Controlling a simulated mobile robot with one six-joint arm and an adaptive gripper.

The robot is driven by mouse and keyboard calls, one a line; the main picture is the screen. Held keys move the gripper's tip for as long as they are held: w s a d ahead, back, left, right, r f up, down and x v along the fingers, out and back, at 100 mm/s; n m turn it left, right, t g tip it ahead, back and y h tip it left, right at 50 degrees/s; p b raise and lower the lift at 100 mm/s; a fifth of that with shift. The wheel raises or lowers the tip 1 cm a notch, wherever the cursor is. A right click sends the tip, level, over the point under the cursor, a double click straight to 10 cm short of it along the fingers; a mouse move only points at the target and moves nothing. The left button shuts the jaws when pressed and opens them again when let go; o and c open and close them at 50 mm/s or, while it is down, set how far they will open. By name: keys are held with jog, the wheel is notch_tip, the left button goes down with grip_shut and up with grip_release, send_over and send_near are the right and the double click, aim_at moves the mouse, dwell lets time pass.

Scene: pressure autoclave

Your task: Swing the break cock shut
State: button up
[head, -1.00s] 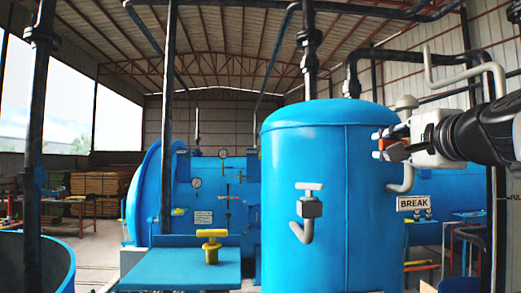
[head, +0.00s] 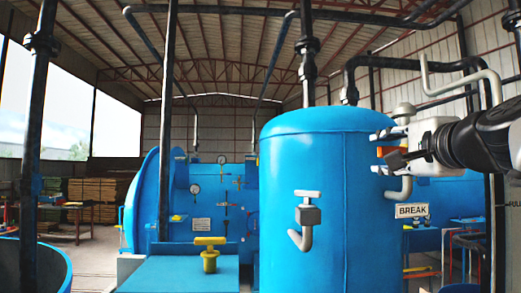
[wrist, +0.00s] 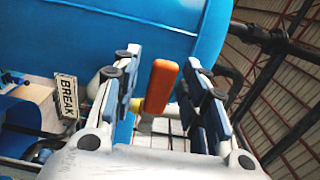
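The break cock's orange handle (wrist: 160,86) stands between my two fingers in the wrist view, with a gap on each side. A pale stem and pipe show below it. In the head view a small bit of orange (head: 382,151) shows between the fingers; the rest is hidden by my gripper (head: 380,153). My gripper is open around the handle, at the right side of the blue tank (head: 310,180). The BREAK sign (head: 412,210) is below the gripper, and it also shows at the left of the wrist view (wrist: 66,96).
A grey cock with a pale handle (head: 308,208) juts from the tank's front. A yellow-handled valve (head: 209,254) stands on the blue bench at lower left. A pale bent pipe (head: 460,80) and dark pipes pass above and beside my arm at right.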

jog(key=shift+r, duration=4.95)
jog(key=s+b, duration=0.3)
jog(key=s, duration=1.7)
